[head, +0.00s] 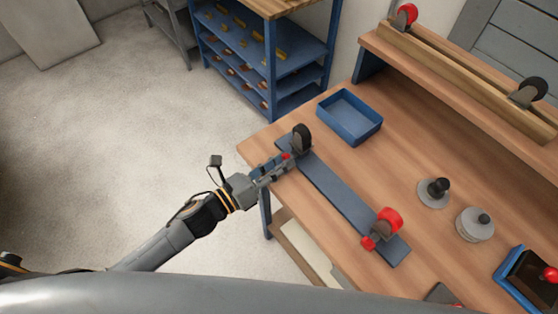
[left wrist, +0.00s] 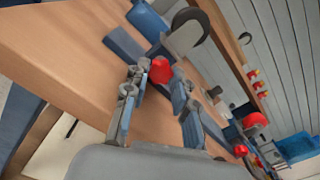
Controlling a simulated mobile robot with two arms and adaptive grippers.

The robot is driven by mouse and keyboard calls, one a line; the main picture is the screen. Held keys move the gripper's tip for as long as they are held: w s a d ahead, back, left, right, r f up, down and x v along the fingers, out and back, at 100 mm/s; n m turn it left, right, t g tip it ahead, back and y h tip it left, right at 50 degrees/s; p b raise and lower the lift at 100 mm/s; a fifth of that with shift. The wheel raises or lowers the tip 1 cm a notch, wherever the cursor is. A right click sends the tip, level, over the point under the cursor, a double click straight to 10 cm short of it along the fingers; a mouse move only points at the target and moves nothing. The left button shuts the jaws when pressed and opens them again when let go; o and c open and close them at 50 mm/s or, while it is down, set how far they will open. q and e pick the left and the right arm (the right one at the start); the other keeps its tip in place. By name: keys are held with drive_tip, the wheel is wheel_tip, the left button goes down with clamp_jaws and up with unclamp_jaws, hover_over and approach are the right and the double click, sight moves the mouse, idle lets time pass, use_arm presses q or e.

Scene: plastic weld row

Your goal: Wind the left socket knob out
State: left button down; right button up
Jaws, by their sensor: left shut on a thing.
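A long blue-grey bar (head: 335,188) lies on the wooden bench. At its far left end stands a socket with a black wheel (head: 302,138) and a small red knob (head: 286,156) at its side. My left gripper (head: 284,163) is shut on this knob. In the left wrist view the red knob (left wrist: 161,70) shows between the tips of the two fingers (left wrist: 158,84), and the black wheel (left wrist: 190,25) is just beyond. At the near end of the bar is another socket with a red wheel (head: 390,218) and its own red knob (head: 368,242). My right gripper is not seen.
A blue tray (head: 349,115) stands behind the bar. Two grey round pieces (head: 433,193) (head: 475,225) and a blue box (head: 520,280) sit to the right. A raised wooden shelf (head: 450,85) runs along the back. The bench's left edge is beneath my left arm.

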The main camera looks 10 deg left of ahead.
use_arm(q)
drive_tip(key=shift+n, duration=0.4)
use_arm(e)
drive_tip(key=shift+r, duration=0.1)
use_arm(q)
drive_tip(key=c, duration=1.1)
unclamp_jaws()
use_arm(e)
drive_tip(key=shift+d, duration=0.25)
use_arm(q)
drive_tip(key=shift+f, duration=0.1)
